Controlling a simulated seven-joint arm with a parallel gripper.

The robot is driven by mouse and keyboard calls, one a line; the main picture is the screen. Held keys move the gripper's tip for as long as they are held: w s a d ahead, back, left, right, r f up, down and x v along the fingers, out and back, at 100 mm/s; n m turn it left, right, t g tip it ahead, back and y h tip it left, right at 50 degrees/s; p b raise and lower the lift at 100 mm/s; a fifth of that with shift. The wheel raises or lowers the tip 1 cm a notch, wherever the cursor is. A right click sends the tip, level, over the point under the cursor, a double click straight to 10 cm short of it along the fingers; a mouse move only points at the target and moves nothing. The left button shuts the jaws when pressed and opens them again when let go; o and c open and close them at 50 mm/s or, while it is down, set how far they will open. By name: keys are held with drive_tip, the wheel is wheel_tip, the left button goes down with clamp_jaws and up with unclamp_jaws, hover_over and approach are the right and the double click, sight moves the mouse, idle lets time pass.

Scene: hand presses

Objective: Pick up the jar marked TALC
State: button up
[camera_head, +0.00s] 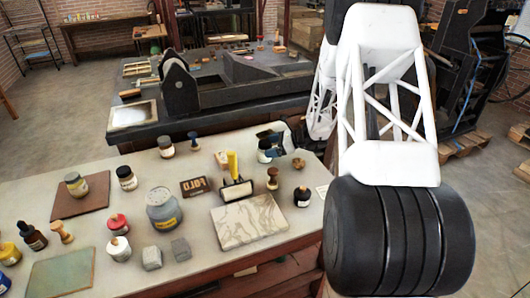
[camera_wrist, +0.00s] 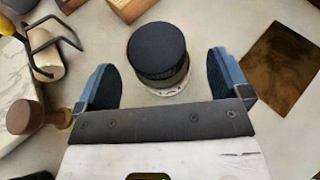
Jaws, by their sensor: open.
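A jar with a black lid (camera_wrist: 157,50) stands upright between the fingers of my gripper (camera_wrist: 164,82) in the wrist view. The fingers are open, one on each side, with gaps between them and the lid. In the head view this jar (camera_head: 264,152) stands near the table's back right, partly hidden by my gripper (camera_head: 273,140). Its label is too small to read here, so I cannot tell whether it says TALC. Another black-lidded jar (camera_head: 126,178) and a dark-lidded jar (camera_head: 166,147) stand further left, their labels also unreadable.
A brayer with a yellow handle (camera_head: 233,170), a wooden-handled stamp (camera_head: 272,178) and a marble slab (camera_head: 248,221) are close by. A large grey jar (camera_head: 163,211) stands mid-table. A brown plate (camera_wrist: 281,68) lies right of the jar in the wrist view.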

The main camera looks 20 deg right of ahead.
sight(272, 160)
drive_tip(key=shift+f, duration=0.65)
wheel_tip(272, 160, down, 2)
drive_tip(key=shift+x, duration=1)
drive_tip(key=shift+w+a+f, duration=0.25)
drive_tip(key=shift+a, duration=0.15)
drive_tip(key=shift+c, duration=0.2)
drive_tip(key=c, duration=1.1)
